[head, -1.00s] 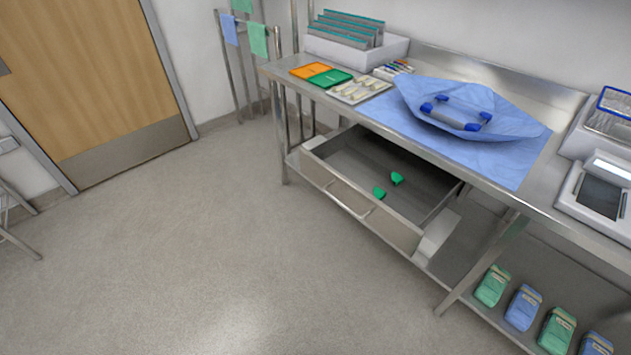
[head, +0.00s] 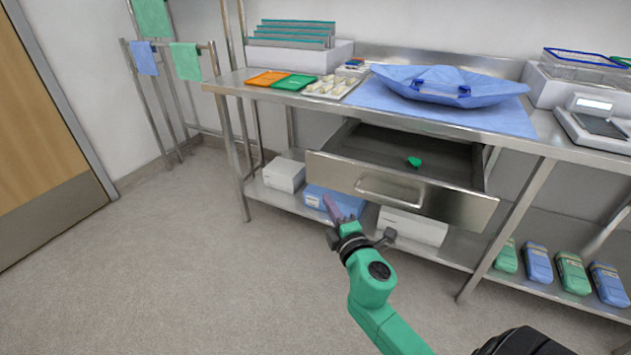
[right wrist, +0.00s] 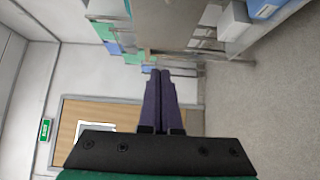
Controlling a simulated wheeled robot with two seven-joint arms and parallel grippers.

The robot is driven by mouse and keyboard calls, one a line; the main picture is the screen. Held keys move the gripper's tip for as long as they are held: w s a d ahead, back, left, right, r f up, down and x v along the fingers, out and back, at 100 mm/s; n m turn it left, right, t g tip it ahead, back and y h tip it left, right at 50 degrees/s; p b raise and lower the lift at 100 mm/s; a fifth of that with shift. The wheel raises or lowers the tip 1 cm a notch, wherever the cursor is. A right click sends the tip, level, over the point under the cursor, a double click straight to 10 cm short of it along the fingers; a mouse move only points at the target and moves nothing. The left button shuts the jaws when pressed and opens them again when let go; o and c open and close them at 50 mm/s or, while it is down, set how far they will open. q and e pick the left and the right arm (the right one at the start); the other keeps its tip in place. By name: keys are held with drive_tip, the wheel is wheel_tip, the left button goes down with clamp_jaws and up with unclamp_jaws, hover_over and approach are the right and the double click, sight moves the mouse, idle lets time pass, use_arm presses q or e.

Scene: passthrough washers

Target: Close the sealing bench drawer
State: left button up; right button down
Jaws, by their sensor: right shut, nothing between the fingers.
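The steel drawer (head: 445,204) hangs under the sealing bench (head: 468,125) and is pulled out toward me in the head view. Its front panel has a bar handle (head: 388,190). A green item (head: 414,162) lies inside the open drawer. My right gripper (head: 333,205) is in front of and below the left part of the drawer front, near the lower shelf, with its purple fingers closed together and nothing between them. Its closed fingers also show in the right wrist view (right wrist: 160,100). My left gripper is not in view.
White and blue boxes (head: 284,175) sit on the lower shelf under the drawer. Green and blue packs (head: 571,273) stand on the shelf at right. A blue wrap (head: 450,84), trays and a scale-like device (head: 597,122) are on the bench top. Floor at left is clear.

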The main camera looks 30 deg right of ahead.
drive_tip(key=w+d, duration=0.1)
drive_tip(key=w, duration=0.2)
drive_tip(key=w+d, duration=0.1)
drive_tip(key=w, duration=0.2)
drive_tip(key=w+d, duration=0.2)
drive_tip(key=w, duration=0.1)
drive_tip(key=shift+w+d+f, duration=0.1)
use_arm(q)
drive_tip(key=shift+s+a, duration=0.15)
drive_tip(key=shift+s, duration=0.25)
